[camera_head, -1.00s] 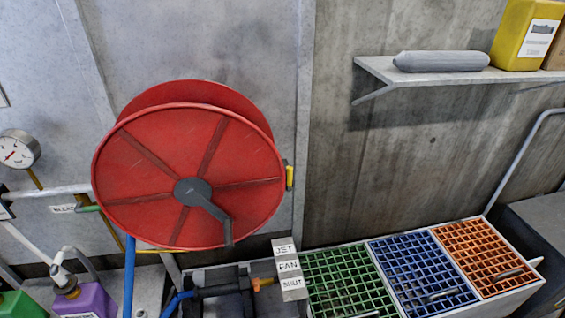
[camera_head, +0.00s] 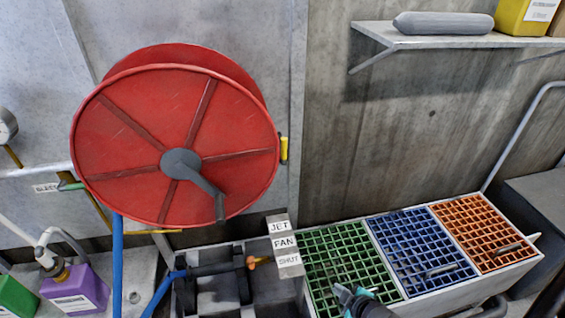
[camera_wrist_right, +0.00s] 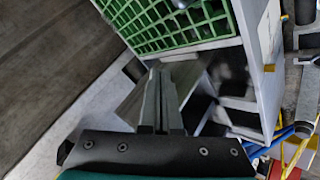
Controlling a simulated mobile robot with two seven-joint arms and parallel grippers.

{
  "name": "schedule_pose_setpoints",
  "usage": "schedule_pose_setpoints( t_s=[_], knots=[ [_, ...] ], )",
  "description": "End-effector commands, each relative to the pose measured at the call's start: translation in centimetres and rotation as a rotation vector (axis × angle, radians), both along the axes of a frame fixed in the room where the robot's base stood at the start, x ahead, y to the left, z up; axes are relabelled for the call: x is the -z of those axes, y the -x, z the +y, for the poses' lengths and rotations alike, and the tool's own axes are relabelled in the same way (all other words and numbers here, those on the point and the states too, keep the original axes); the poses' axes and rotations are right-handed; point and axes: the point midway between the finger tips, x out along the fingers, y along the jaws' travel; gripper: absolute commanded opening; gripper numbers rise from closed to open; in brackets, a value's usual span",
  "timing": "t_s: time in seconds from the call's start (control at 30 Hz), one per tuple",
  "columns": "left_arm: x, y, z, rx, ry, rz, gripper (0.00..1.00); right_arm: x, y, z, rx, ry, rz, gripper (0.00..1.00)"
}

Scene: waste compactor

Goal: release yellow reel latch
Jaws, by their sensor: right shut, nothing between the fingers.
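The yellow reel latch (camera_head: 284,148) is a small upright yellow piece at the right rim of the red hose reel (camera_head: 130,110). The reel has a dark hub with a crank handle (camera_head: 205,188) hanging down to the right. My right gripper (camera_head: 345,296) is low in the head view, in front of the green grid, well below and to the right of the latch. In the right wrist view its two grey fingers (camera_wrist_right: 163,95) lie together with nothing between them, below the green grid (camera_wrist_right: 170,20). My left gripper is not in view.
A sign post (camera_head: 285,245) reading JET, FAN, SHUT stands below the latch. Blue (camera_head: 420,250) and orange (camera_head: 482,230) grids lie to the right. A shelf (camera_head: 420,40) holds a grey cylinder and a yellow container. The wall between latch and shelf is clear.

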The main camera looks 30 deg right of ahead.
Motion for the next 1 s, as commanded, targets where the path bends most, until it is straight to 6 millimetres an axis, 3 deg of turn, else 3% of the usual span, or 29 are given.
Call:
schedule_pose_setpoints(
  t_s=[0.03,0.1,0.2,0.3,0.4,0.5,0.7,1.0],
  knots=[
    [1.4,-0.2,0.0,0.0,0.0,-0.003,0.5,-2.6,-3.7,-1.5,-0.07,0.067,-0.102,0.0],
    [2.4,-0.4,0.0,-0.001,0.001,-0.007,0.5,-7.0,-7.9,-2.6,-0.167,0.158,-0.229,0.0],
    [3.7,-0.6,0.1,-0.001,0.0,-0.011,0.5,-13.7,-12.5,-3.1,-0.308,0.296,-0.4,0.0],
    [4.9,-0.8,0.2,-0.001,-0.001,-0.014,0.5,-19.9,-15.4,-2.4,-0.437,0.429,-0.544,0.0],
    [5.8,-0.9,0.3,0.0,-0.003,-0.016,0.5,-24.9,-16.9,-1.1,-0.544,0.54,-0.657,0.0],
    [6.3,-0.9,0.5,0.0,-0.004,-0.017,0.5,-28.2,-17.5,0.1,-0.621,0.62,-0.732,0.0],
    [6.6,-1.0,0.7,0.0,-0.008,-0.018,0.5,-30.9,-17.7,1.2,-0.681,0.685,-0.79,0.0],
    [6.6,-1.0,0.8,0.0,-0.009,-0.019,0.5,-30.9,-17.7,1.2,-0.681,0.685,-0.791,0.0]
  ],
)
